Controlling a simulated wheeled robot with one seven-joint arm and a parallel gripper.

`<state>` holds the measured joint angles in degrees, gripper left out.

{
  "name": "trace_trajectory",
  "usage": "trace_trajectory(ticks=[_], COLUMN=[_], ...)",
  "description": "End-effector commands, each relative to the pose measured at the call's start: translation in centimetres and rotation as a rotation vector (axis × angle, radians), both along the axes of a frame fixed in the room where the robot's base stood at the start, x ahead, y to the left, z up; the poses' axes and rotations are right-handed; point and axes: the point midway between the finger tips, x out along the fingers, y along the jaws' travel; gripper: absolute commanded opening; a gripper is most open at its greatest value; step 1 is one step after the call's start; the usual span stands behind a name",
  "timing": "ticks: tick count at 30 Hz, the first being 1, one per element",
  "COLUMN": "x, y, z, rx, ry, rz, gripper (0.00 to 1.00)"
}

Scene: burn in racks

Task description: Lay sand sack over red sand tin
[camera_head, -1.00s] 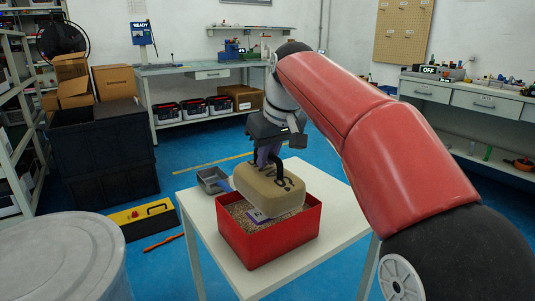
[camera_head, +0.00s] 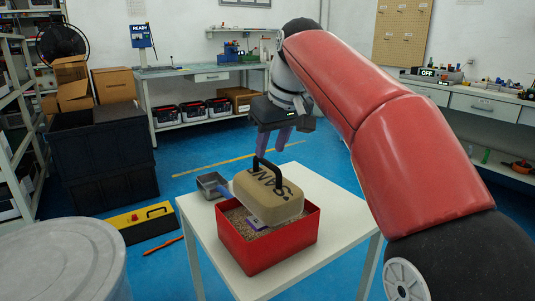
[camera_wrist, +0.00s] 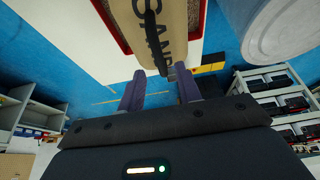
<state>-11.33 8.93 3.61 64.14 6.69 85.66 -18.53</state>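The sand sack (camera_head: 262,207) is a tan block with black lettering and a black handle on top. It lies tilted on the sand in the red sand tin (camera_head: 268,249), covering much of the opening. A small purple-and-white item (camera_head: 257,224) sticks out under its near edge. My gripper (camera_head: 273,153) is open and empty, just above and behind the handle, apart from it. In the wrist view the sack (camera_wrist: 168,28) shows its lettering and handle beyond my open fingers (camera_wrist: 160,75). The tin's red rim (camera_wrist: 196,18) shows beside it.
The tin stands on a white table (camera_head: 330,215). Blue floor lies open behind the table.

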Motion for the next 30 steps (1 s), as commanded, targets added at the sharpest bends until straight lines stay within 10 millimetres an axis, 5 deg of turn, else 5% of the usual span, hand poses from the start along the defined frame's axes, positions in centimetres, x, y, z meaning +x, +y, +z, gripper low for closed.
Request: trace_trajectory(ticks=[6, 13, 23, 30], x=[-1.4, -2.2, -2.8, -7.9], y=[-1.0, -1.5, -2.0, -6.0], z=[4.6, 6.5, 6.4, 2.6], rx=[0.001, 0.001, 0.0, -0.002], ry=[-0.002, -0.001, -0.002, -0.024], rz=[-0.001, 0.0, -0.018, -0.186], gripper=[0.34, 0.34, 0.34, 0.34])
